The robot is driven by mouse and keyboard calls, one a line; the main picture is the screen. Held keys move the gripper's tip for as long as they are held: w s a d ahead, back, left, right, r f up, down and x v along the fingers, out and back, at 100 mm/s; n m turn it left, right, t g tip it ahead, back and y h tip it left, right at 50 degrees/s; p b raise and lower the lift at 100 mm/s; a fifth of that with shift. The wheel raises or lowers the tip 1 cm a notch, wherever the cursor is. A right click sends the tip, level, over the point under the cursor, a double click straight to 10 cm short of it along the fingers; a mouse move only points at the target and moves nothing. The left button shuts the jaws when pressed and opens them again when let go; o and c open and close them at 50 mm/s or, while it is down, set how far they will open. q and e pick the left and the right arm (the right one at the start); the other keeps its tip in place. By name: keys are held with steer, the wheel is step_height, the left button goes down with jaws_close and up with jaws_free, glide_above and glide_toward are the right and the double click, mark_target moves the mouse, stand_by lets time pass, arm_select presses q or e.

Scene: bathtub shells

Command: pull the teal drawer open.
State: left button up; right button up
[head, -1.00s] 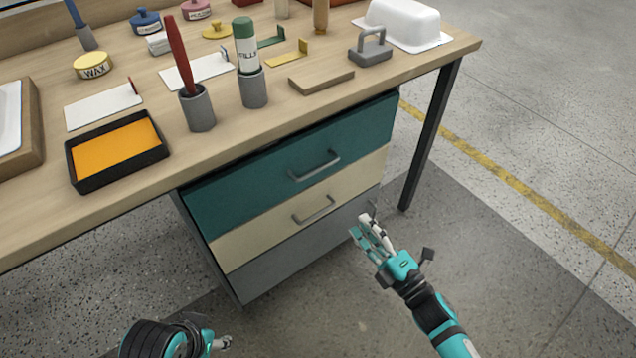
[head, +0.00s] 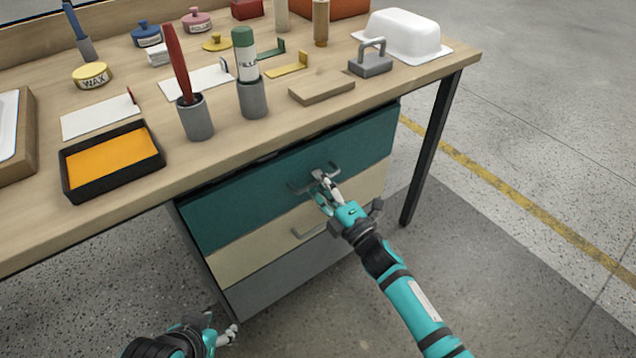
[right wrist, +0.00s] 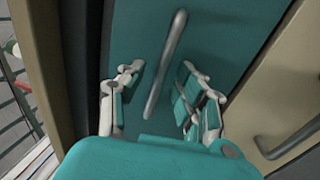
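The teal drawer (head: 240,205) is the top drawer of the unit under the bench, and its front looks flush with the drawers below. Its grey bar handle (head: 298,184) is partly hidden by my right gripper (head: 325,188), which is at the handle. In the right wrist view, the handle (right wrist: 165,65) runs between the two spread fingers of my right gripper (right wrist: 158,98), with gaps on both sides. That gripper is open. My left gripper (head: 222,332) is low at the bottom of the head view, away from the drawer, and its fingers are too small to judge.
A cream drawer (head: 265,238) with its own handle (head: 308,231) and a grey drawer (head: 290,277) lie below. The bench top (head: 225,143) overhangs the drawers and carries cups, a black tray and other items. A dark table leg (head: 430,150) stands to the right.

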steer(key=shift+w+a+r, duration=0.1)
steer(key=shift+w+a, duration=0.2)
steer(key=shift+w, duration=0.1)
jaws_close()
stand_by(0.4)
